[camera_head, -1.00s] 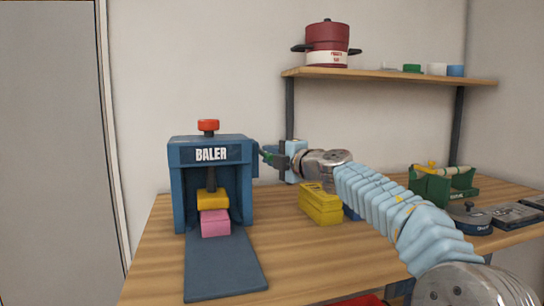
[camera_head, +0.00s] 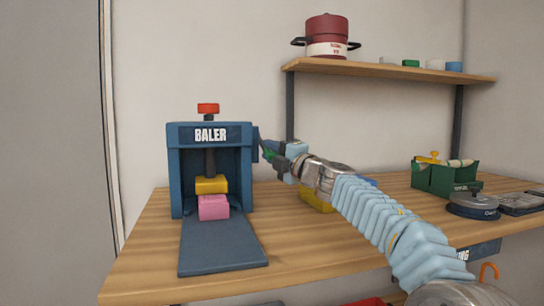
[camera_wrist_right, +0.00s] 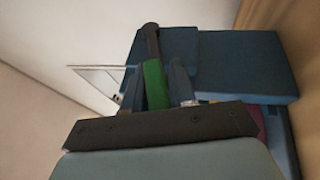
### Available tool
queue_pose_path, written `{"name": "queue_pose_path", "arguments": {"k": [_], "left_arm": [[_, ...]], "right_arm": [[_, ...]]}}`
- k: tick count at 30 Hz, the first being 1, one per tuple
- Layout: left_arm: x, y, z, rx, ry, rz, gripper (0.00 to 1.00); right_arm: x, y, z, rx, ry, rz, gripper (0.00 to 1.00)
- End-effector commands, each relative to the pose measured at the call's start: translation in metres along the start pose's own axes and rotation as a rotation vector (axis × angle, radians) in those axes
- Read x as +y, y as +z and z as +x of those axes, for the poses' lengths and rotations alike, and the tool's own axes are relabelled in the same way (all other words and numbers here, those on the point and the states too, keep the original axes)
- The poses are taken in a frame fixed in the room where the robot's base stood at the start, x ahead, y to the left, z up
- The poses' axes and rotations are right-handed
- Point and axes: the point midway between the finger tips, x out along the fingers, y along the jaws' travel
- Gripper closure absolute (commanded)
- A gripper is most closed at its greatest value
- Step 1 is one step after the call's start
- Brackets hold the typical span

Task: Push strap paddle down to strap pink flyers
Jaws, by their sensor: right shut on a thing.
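The blue baler (camera_head: 178,180) stands on the left of the wooden table. Inside it, the pink flyers (camera_head: 213,207) sit as a block under the yellow press block (camera_head: 211,184), which appears to rest on them. The strap paddle is a dark lever with a green handle (camera_wrist_right: 154,84) at the baler's right side. My right gripper (camera_head: 268,153) is shut on this green handle, which shows between its two fingers in the right wrist view. The lever's far end (camera_wrist_right: 150,35) sticks out beyond the fingers. My left gripper is not in view.
A blue ramp (camera_head: 222,250) extends from the baler's front. Yellow blocks (camera_head: 317,199) lie behind my right arm, partly hidden. A green bin (camera_head: 437,180) and dark flat items (camera_head: 472,206) are at right. A shelf (camera_head: 390,73) with a red pot (camera_head: 326,37) hangs above.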

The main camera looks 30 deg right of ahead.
Motion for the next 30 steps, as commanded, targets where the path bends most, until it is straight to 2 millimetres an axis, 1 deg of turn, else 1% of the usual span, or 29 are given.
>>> {"name": "queue_pose_path", "arguments": {"k": [1, 8, 13, 20, 21, 23, 24, 30], "left_arm": [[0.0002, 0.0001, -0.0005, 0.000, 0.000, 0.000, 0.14], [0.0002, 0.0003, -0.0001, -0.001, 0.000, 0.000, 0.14], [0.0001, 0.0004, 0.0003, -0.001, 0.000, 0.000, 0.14], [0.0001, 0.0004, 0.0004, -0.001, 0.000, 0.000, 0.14], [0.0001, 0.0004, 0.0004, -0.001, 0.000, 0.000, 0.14], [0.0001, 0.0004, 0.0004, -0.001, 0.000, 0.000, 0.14], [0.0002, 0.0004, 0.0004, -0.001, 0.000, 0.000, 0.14], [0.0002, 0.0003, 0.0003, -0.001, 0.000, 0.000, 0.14]], "right_arm": [[-0.0070, 0.0001, 0.0015, 0.002, -0.013, 0.004, 1.00], [-0.0097, 0.0001, 0.0019, 0.002, -0.018, 0.005, 1.00], [-0.0153, 0.0002, 0.0027, 0.002, -0.020, 0.006, 1.00], [-0.0162, 0.0005, 0.0029, 0.002, -0.021, 0.007, 1.00], [-0.0163, 0.0005, 0.0030, 0.002, -0.021, 0.007, 0.69], [-0.0161, 0.0004, 0.0030, 0.002, -0.021, 0.007, 0.59], [-0.0154, 0.0004, 0.0028, 0.002, -0.020, 0.006, 0.57], [-0.0122, 0.0004, 0.0018, 0.001, -0.015, 0.005, 0.57]]}}
